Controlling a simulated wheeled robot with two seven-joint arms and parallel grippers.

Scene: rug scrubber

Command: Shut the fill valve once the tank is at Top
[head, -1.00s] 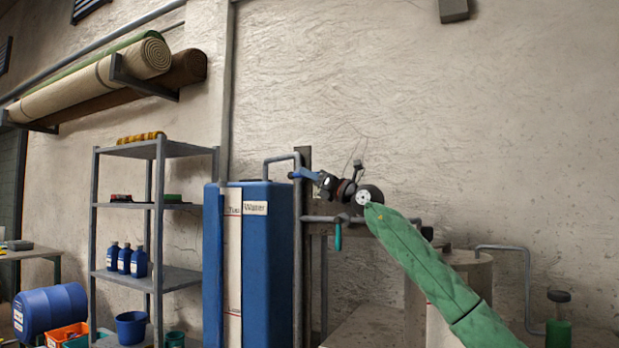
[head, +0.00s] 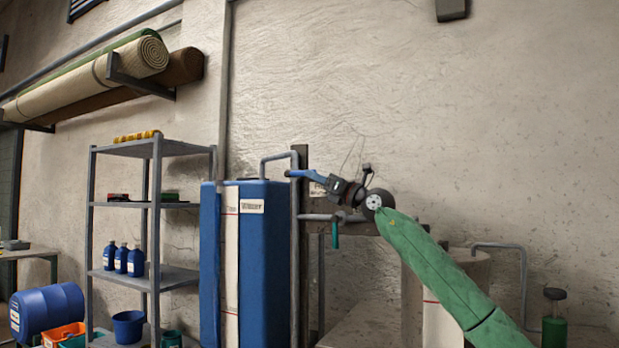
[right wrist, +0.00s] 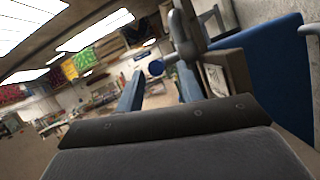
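The blue tank (head: 264,265) stands against the wall, with a "Water" label and a pale vertical strip (head: 232,270); I cannot make out its level. A grey pipe runs from its top to a dark post (head: 303,240). My right gripper (head: 296,173), with blue fingers, is beside the pipe near the post's top. In the right wrist view its fingers (right wrist: 158,80) are apart; a grey fitting (right wrist: 186,38) with a round blue end (right wrist: 156,68) shows beyond and between them. Whether they touch is unclear. A teal lever (head: 335,236) hangs below the lower pipe. My left gripper is out of view.
A grey shelf (head: 150,148) with blue bottles (head: 122,259) stands left of the tank. A blue drum (head: 48,310) lies at the far left. A pale cylindrical vessel (head: 470,262) stands behind my green-sleeved right arm. The wall above the arm is mostly clear.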

